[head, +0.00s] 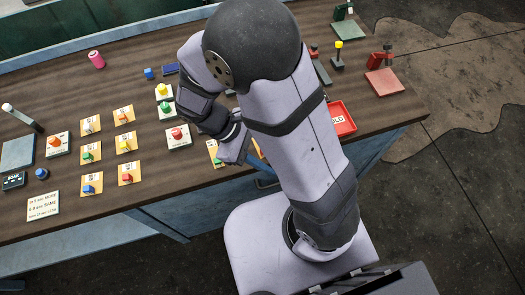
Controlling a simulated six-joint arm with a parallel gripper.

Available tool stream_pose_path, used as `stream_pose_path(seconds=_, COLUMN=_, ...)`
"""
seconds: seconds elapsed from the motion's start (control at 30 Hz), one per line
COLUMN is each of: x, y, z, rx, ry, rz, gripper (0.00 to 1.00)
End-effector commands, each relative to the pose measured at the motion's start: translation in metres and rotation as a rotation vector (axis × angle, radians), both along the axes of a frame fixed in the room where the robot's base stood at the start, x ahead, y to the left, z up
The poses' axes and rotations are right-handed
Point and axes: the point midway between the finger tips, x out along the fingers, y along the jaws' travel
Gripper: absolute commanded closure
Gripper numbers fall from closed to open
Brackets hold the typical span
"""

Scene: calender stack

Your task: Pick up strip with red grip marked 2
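Several small flat strips with coloured grips lie on the brown table. One white strip with a red grip (177,133) lies just left of my wrist. An orange strip with a red grip (127,175) lies further left, near the front. A white strip with an orange-red grip (55,143) lies at the far left. The marks on these are too small to read, so I cannot tell which is 2. My gripper (235,148) is low over the table, right of the white red-grip strip. Its fingers are not clear, and I see nothing held.
Other strips with yellow, green and blue grips (91,182) stand close together at the left. A partly hidden orange strip (213,152) lies beside my gripper. A red tray (342,118) is behind my arm at right. A red stand (383,80) and a pink spool (96,60) stand further off.

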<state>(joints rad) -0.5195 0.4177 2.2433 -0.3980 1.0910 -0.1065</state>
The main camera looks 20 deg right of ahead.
Motion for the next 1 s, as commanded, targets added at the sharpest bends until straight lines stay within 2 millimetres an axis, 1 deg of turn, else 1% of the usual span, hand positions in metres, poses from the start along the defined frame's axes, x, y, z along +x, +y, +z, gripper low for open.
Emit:
stream_pose_path(seconds=0.03, x=0.003, y=0.005, z=-0.016, rx=-0.066, ry=0.051, rz=0.111, gripper=0.62)
stream_pose_path(seconds=0.1, x=0.01, y=0.011, z=-0.026, rx=-0.16, ry=0.107, rz=0.255, gripper=0.62)
stream_pose_path(seconds=0.23, x=0.024, y=0.025, z=-0.041, rx=-0.324, ry=0.177, rz=0.483, gripper=0.62)
stream_pose_path(seconds=0.3, x=0.03, y=0.033, z=-0.046, rx=-0.393, ry=0.2, rz=0.572, gripper=0.62)
stream_pose_path(seconds=0.4, x=0.036, y=0.042, z=-0.051, rx=-0.466, ry=0.217, rz=0.661, gripper=0.62)
stream_pose_path(seconds=0.53, x=0.04, y=0.05, z=-0.054, rx=-0.522, ry=0.228, rz=0.727, gripper=0.62)
stream_pose_path(seconds=0.73, x=0.042, y=0.053, z=-0.055, rx=-0.546, ry=0.232, rz=0.754, gripper=0.62)
stream_pose_path(seconds=0.87, x=0.043, y=0.048, z=-0.056, rx=-0.546, ry=0.233, rz=0.752, gripper=0.62)
stream_pose_path(seconds=1.0, x=0.045, y=0.037, z=-0.059, rx=-0.544, ry=0.234, rz=0.751, gripper=0.62)
